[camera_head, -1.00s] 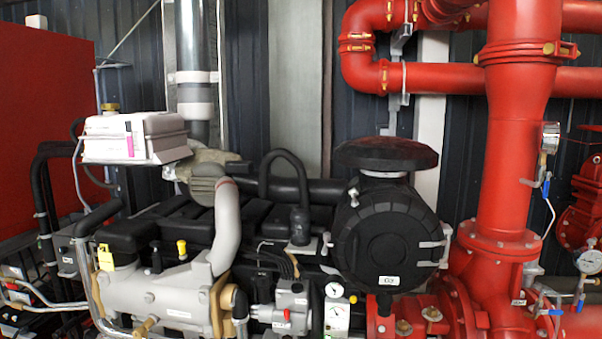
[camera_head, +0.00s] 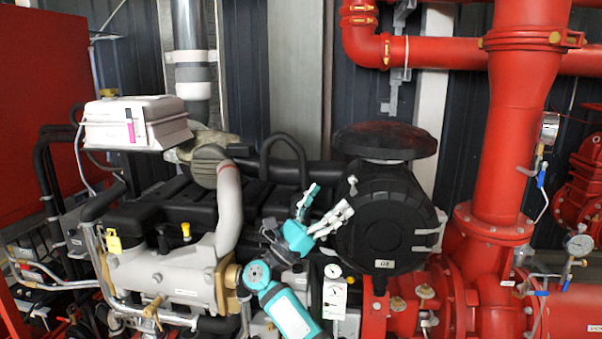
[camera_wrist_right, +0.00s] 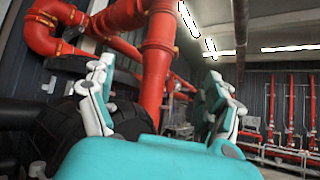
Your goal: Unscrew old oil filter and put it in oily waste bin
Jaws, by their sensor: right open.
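My right gripper (camera_head: 328,200) is up in front of the engine, open and empty, with its teal and white fingers spread. In the head view it overlaps the left side of a large round black canister (camera_head: 385,235) with a small white label; I cannot tell whether it touches it. In the right wrist view the open fingers (camera_wrist_right: 158,72) frame red pipe and the room behind, with nothing between them. I cannot pick out the old oil filter for certain; my right arm covers part of the lower engine. No oily waste bin shows. My left gripper is out of view.
The grey and black engine (camera_head: 160,270) fills the lower left. A white box (camera_head: 135,122) sits above it. A gauge panel (camera_head: 334,296) stands beside my right arm. Thick red pipe (camera_head: 515,130) and a pressure gauge (camera_head: 579,245) crowd the right side.

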